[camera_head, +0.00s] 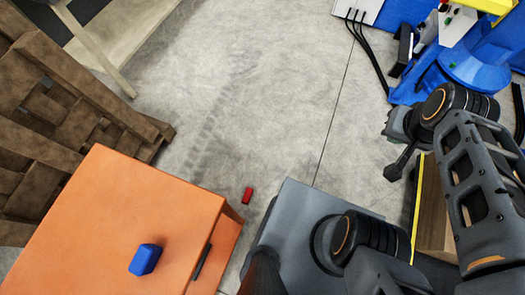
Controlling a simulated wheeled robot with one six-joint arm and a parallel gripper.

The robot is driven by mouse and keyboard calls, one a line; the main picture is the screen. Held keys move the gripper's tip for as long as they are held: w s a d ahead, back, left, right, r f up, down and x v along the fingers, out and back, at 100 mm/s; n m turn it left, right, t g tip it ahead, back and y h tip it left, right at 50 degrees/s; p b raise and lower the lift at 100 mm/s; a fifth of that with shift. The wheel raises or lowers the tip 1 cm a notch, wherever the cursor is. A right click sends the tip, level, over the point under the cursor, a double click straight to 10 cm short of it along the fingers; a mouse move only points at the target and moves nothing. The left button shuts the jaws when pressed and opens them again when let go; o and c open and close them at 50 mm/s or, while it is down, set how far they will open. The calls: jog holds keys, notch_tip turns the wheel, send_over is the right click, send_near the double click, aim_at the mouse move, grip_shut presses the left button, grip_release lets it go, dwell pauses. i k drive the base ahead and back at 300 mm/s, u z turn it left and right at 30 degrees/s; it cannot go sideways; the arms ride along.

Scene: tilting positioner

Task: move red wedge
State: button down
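A small red block, the likely red wedge (247,195), lies on the grey concrete floor. It is just right of the orange cabinet's edge and left of my grey base; its exact shape is too small to tell. My gripper (394,154) is at the right of the view, at the end of my folded arm. It is well apart from the red piece. Its fingers are dark and partly hidden by the arm, so their opening is unclear.
A blue block (145,260) sits on the orange cabinet (110,205). Brown wooden pallets (60,110) stand at left. A blue and yellow positioner (475,65) with black cables is at upper right. A wooden piece (432,205) lies below my arm. The central floor is clear.

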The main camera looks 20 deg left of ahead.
aim_at(248, 191)
jog(key=i, duration=1.4)
jog(key=u, duration=4.05)
